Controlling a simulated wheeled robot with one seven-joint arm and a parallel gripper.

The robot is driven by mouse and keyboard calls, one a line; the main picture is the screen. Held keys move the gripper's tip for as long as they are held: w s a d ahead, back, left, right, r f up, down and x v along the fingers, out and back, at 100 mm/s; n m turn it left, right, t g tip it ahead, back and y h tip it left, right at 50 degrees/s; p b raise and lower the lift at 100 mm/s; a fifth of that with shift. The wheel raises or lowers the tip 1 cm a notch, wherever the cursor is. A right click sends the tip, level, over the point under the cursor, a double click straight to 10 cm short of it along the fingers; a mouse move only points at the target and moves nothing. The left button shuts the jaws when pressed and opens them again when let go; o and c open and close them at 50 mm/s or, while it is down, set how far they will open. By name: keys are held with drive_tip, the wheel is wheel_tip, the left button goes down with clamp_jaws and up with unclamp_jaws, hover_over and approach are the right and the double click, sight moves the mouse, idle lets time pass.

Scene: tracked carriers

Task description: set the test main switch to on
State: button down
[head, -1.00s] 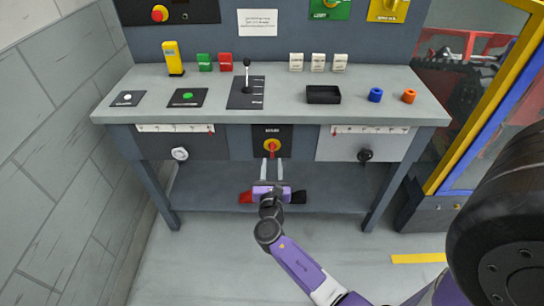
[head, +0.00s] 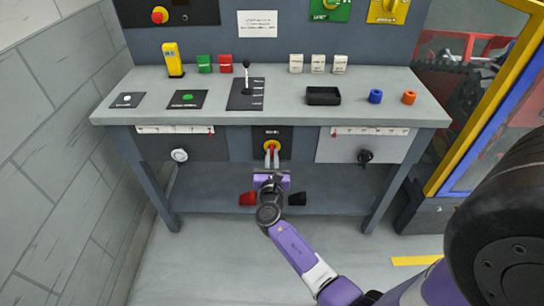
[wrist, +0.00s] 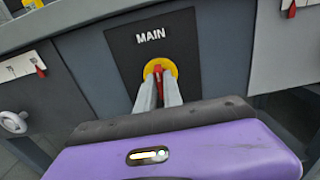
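The main switch is a yellow round plate (wrist: 173,69) with a red handle (wrist: 158,73) on a black panel labelled MAIN (wrist: 124,50). In the head view the yellow plate (head: 280,146) shows on the bench front, at the middle under the top. My gripper (head: 271,152) is in front of it, its two grey fingers pointing at the panel. In the wrist view the fingertips (wrist: 159,88) are on either side of the red handle, close together, and look shut on it. The fingers hide part of the handle. Any position marks around the plate are too small to read.
The bench top (head: 210,117) above carries a lever (head: 247,78), a black tray (head: 323,96) and coloured blocks. A white knob (head: 180,155) and a black knob (head: 365,156) flank the switch. A red pedal (head: 248,199) and a black pedal (head: 297,199) are below.

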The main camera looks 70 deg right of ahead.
idle(0.3)
drive_tip(key=m+b, duration=0.1)
drive_tip(key=m, duration=0.1)
drive_tip(key=m+b, duration=0.1)
drive_tip(key=b, duration=0.1)
drive_tip(key=shift+f+m, duration=0.2)
drive_tip(key=shift+m, duration=0.2)
drive_tip(key=shift+s+f+m+b, duration=0.1)
drive_tip(key=shift+m+b, duration=2.7)
drive_tip(key=shift+m, duration=0.65)
drive_tip(key=shift+s+m+b, duration=0.1)
drive_tip(key=shift+m+b, duration=2.7)
drive_tip(key=shift+m, duration=0.65)
drive_tip(key=c, duration=1.5)
unclamp_jaws()
